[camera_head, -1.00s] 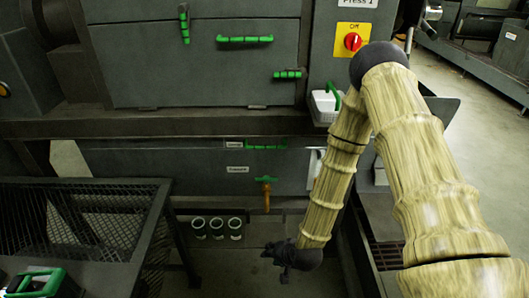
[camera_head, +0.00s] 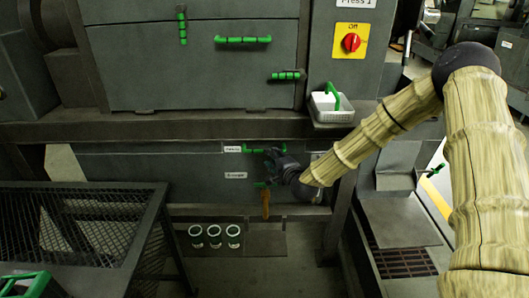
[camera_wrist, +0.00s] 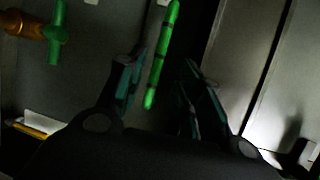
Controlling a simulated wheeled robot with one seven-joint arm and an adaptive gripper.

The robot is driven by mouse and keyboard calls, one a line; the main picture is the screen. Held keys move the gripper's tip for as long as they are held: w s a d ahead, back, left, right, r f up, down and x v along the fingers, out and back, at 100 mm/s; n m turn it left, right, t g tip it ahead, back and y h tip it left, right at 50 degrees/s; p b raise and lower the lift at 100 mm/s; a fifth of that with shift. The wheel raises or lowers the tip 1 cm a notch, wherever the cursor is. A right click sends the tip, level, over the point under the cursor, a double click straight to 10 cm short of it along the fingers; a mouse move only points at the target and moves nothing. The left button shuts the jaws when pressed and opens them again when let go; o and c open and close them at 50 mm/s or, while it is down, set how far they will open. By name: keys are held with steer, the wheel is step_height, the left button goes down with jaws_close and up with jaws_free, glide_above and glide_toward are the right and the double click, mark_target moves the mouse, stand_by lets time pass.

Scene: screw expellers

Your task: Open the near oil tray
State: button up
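The near oil tray (camera_head: 130,178) is the dark panel under the press body, and it looks closed. Its green bar handle (camera_head: 250,149) is partly hidden by my gripper (camera_head: 277,163), which is at the handle's right part. In the wrist view the green handle (camera_wrist: 163,50) runs upright between the two fingers of my gripper (camera_wrist: 163,62). The fingers are apart, with a gap visible on each side of the handle. Whether either one touches the handle cannot be told.
A tap with an orange-brown spout (camera_head: 265,203) hangs below the handle, close to my gripper; it shows in the wrist view too (camera_wrist: 32,27). Several white-rimmed cups (camera_head: 213,237) stand below. A mesh table (camera_head: 75,225) is at left, and a white basket (camera_head: 331,108) sits above right.

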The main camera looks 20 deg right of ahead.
steer(key=x, duration=0.7)
steer(key=shift+w+f, duration=0.1)
steer(key=shift+w, duration=0.3)
jaws_close()
